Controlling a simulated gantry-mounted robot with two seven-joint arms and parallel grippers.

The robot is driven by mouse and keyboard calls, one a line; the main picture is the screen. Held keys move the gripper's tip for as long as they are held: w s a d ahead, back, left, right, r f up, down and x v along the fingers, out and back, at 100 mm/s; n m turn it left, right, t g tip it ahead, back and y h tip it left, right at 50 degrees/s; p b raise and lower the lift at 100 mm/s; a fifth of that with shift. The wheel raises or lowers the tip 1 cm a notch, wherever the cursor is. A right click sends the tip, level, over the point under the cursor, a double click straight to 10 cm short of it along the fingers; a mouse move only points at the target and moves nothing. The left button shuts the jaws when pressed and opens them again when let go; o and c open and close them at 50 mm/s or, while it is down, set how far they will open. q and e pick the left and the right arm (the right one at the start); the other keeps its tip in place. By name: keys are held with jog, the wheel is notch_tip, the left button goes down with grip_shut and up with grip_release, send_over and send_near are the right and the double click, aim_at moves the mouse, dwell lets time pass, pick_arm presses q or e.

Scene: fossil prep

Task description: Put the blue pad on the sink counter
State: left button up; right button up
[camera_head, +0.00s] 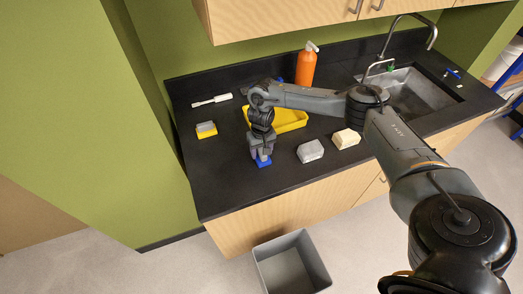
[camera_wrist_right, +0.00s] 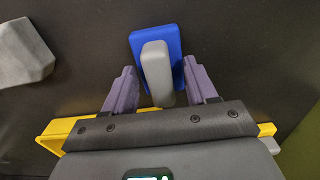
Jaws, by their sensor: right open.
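The blue pad (camera_head: 264,164) lies on the black sink counter (camera_head: 235,185) near its front edge. In the right wrist view the blue pad (camera_wrist_right: 172,50) has a grey block-shaped handle (camera_wrist_right: 157,73) on top. My right gripper (camera_head: 262,155) is directly over the pad and partly hides it in the head view. In the wrist view my right gripper (camera_wrist_right: 161,88) is open, one finger on each side of the grey handle, with gaps visible. My left gripper is not in view.
A yellow tray (camera_head: 290,121) lies behind the gripper. A grey block (camera_head: 310,151) and a cream block (camera_head: 346,138) sit to the right. A yellow pad with grey top (camera_head: 206,130), a white-handled brush (camera_head: 211,101), an orange bottle (camera_head: 306,66) and the sink (camera_head: 418,93) are around. A grey bin (camera_head: 291,263) stands below.

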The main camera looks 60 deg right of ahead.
aim_at(261, 150)
jog(key=shift+r, duration=0.6)
notch_tip(261, 150, up, 4)
jog(key=shift+r, duration=0.2)
notch_tip(261, 150, up, 6)
jog(key=p, duration=0.4)
jog(key=a+f+n+t, duration=0.1)
jog(key=a+f+n, duration=0.2)
jog(key=a, duration=0.5)
jog(key=w+a+f+n+t+y, duration=0.1)
jog(key=a+f+n, duration=0.1)
jog(key=a, duration=0.6)
jog(key=w+a+f+n+t+y, duration=0.1)
jog(key=a+f+n, duration=0.2)
jog(key=a, duration=0.5)
jog(key=shift+w+f+n, duration=0.1)
jog(key=shift+f+n, duration=0.25)
jog(key=shift+n, duration=0.45)
jog(key=s+a+r+n+t+y, duration=0.1)
jog(key=s+a+r+n+t, duration=0.15)
jog(key=a, duration=0.65)
jog(key=s+a+r+n+t+y, duration=0.15)
jog(key=s+a, duration=0.25)
jog(key=a, duration=0.6)
jog(key=s+d+m+g+h, duration=0.3)
jog(key=s+d+m+h, duration=0.1)
jog(key=s+d, duration=1.2)
jog(key=shift+s+d+f+m, duration=0.15)
jog(key=shift+s+d+m, duration=0.15)
jog(key=shift+d+m, duration=0.1)
